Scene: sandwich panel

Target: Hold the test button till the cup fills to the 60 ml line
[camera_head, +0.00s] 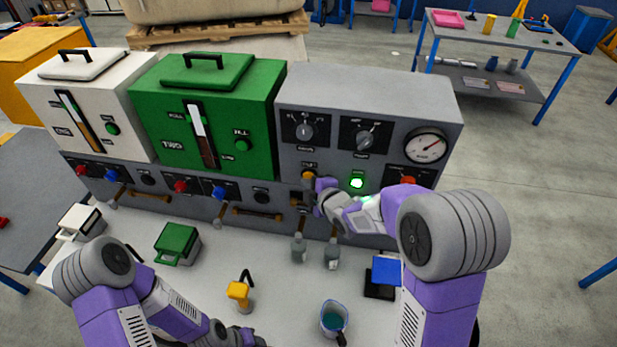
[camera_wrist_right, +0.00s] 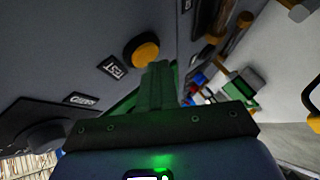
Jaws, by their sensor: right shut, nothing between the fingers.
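The yellow-orange test button (camera_head: 308,175) is on the grey panel's front. It also shows in the right wrist view (camera_wrist_right: 143,52) beside a TEST label. My right gripper (camera_wrist_right: 160,68) is shut and empty, its fingertips right by the button's edge; I cannot tell whether they touch or press it. In the head view the right gripper (camera_head: 314,188) partly covers that area.
A green lamp (camera_head: 357,183) is lit beside the test button, with a gauge (camera_head: 426,146) above right. White (camera_head: 85,100) and green (camera_head: 208,110) tanks stand to the left.

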